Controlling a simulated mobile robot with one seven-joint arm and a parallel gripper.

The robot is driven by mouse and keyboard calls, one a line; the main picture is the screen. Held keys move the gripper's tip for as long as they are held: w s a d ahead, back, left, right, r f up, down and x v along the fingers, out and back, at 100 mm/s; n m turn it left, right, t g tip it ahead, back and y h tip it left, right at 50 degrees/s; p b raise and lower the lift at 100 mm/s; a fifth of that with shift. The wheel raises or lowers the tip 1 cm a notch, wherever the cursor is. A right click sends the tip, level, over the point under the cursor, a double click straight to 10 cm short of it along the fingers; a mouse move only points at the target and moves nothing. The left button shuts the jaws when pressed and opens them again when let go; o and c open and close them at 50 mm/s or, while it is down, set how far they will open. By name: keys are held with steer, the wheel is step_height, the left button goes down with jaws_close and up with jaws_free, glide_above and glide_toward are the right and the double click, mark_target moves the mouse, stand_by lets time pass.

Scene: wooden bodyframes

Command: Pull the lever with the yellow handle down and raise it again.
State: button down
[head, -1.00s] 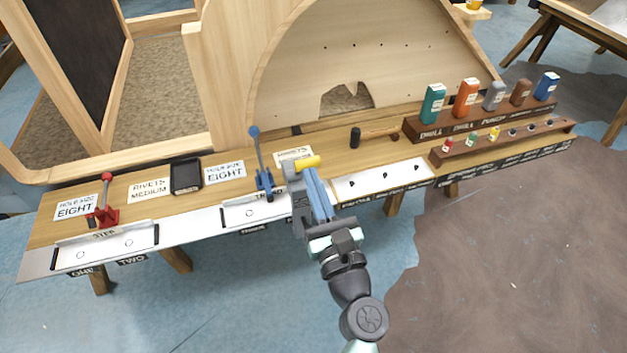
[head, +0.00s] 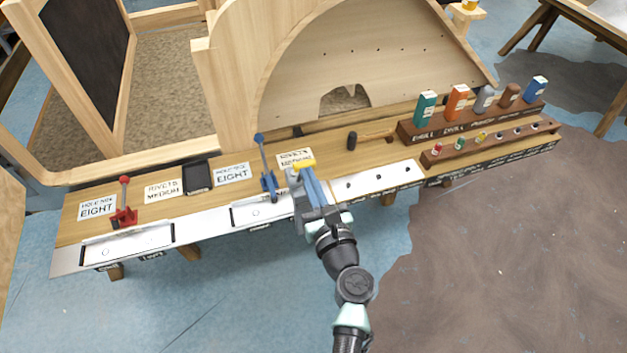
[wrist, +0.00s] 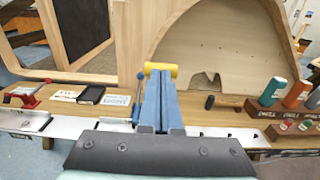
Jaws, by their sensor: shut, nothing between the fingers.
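The yellow handle (head: 304,165) is a short crosswise bar at the top of a lever at the bench's front edge, right of the blue-knobbed lever. It also shows in the wrist view (wrist: 160,68), just beyond my fingertips. My gripper (head: 305,173) has long blue fingers, shut together with nothing between them. The fingertips are at the near side of the yellow handle; I cannot tell if they touch it. In the wrist view the fingers (wrist: 158,76) hide the lever's arm below the handle. Part of the lever's grey body (head: 298,212) shows left of the fingers.
A blue lever (head: 265,165) stands close on the left, and a red lever (head: 124,205) at the far left. A black hammer (head: 352,140) lies behind to the right. Coloured bottles (head: 457,103) stand on a rack at right. The floor in front is open.

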mark_target(305, 163)
steer(key=w+r+p, duration=0.1)
steer(key=w+a+p, duration=0.1)
steer(key=p, duration=0.1)
steer(key=shift+w+r+g, duration=0.25)
steer(key=shift+r+g, duration=0.15)
steer(key=shift+r, duration=0.1)
steer(key=shift+d, duration=0.1)
